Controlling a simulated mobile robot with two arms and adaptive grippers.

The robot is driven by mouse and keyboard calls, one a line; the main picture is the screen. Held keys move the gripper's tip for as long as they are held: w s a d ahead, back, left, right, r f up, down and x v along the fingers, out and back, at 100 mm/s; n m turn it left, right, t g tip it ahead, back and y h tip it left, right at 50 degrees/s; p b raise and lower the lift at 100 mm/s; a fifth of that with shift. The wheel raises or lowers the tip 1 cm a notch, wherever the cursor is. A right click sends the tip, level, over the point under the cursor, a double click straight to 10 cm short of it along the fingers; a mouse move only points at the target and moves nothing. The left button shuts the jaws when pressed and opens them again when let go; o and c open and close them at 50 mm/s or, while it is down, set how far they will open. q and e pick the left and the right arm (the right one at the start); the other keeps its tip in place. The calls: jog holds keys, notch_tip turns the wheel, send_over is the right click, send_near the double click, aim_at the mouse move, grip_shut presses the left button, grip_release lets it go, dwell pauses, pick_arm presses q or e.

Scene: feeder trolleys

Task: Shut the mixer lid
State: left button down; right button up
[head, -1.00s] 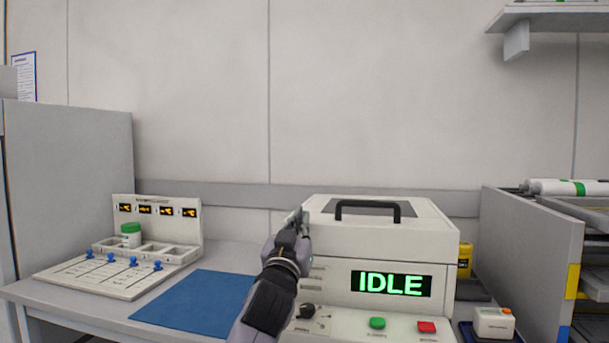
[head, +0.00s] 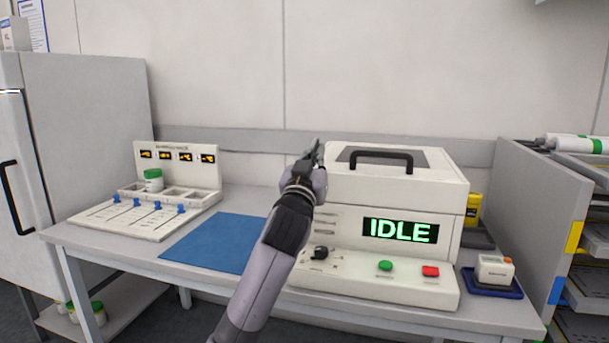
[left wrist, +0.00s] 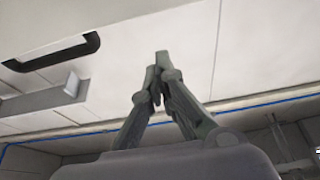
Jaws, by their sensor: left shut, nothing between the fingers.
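The mixer (head: 343,232) is a white box on the bench with a green "IDLE" display (head: 400,231). Its white lid (head: 390,190) has a dark top panel and a black handle (head: 374,154). The lid lies level on the body, with no visible gap at the front. My left gripper (head: 318,145) is shut and empty, pointing up beside the lid's left edge. I cannot tell whether it touches the lid. Its closed fingertips show in the left wrist view (left wrist: 161,60), with a dark handle-like bar at upper left. My right gripper is not in view.
A blue mat (head: 213,243) lies left of the mixer. A panel with small displays (head: 178,165) and a green-lidded jar (head: 153,180) stand further left. A small white device (head: 494,270) sits on a blue tray at right. A grey partition (head: 535,215) borders the bench's right.

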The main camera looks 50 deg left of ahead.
pick_arm(q)
jog(key=v, duration=1)
jog(key=shift+r, duration=0.15)
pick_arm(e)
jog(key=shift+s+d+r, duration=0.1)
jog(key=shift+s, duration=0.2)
